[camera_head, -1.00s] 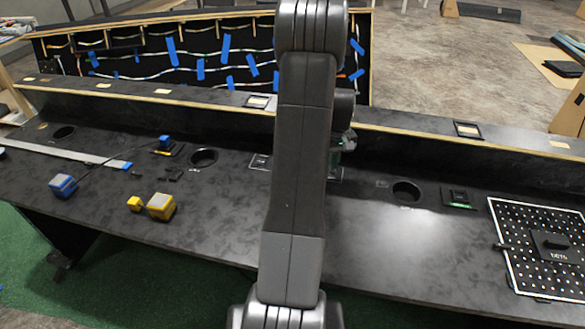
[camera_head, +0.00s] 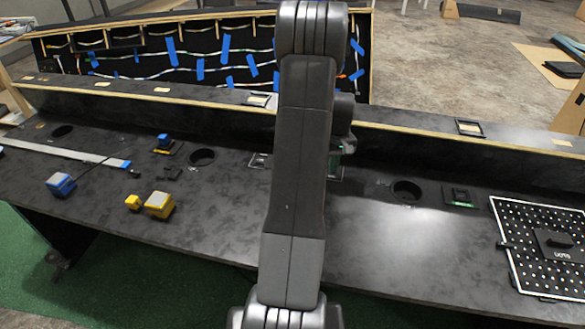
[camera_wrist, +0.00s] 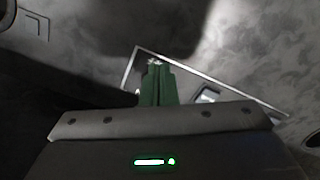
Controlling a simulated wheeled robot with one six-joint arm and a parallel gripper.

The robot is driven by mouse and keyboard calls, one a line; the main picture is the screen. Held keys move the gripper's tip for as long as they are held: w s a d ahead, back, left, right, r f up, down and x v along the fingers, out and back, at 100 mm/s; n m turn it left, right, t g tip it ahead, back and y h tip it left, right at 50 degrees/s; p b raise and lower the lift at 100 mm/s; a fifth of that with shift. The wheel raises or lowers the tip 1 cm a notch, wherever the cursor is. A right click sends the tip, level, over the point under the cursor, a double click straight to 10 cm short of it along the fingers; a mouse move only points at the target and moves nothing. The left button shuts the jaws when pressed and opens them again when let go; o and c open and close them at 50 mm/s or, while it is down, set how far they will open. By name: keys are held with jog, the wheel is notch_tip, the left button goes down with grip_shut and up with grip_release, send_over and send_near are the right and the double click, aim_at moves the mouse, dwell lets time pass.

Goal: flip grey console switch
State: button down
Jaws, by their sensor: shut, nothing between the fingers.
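My gripper (camera_wrist: 155,64) is shut, its green fingers together with nothing visible between them. In the wrist view the fingertips overlap a white-outlined panel (camera_wrist: 193,72) on the dark console. I cannot tell whether they touch it. A small dark-and-light part (camera_wrist: 208,95) shows on the panel right of the fingers; I cannot tell whether it is the grey switch. In the head view my arm hides the middle of the console (camera_head: 400,245) and most of the panel. Only a bit of my gripper (camera_head: 343,150) shows right of the arm.
Yellow blocks (camera_head: 159,204), a blue-topped block (camera_head: 60,184) and a round hole (camera_head: 203,157) lie left of my arm. Another hole (camera_head: 406,191) and a dotted board (camera_head: 515,225) are on the right. A raised ledge (camera_head: 400,135) runs along the back.

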jog(key=shift+f+b, duration=0.3)
jog(key=shift+f, duration=0.2)
jog(key=shift+w, duration=0.2)
jog(key=shift+w+d+p, duration=0.3)
jog(key=shift+w, duration=0.65)
jog(key=shift+r, duration=0.1)
notch_tip(320, 180, up, 7)
jog(key=p, duration=0.4)
jog(key=shift+s, duration=0.45)
jog(key=shift+a+f, duration=0.1)
jog(key=shift+f, duration=0.1)
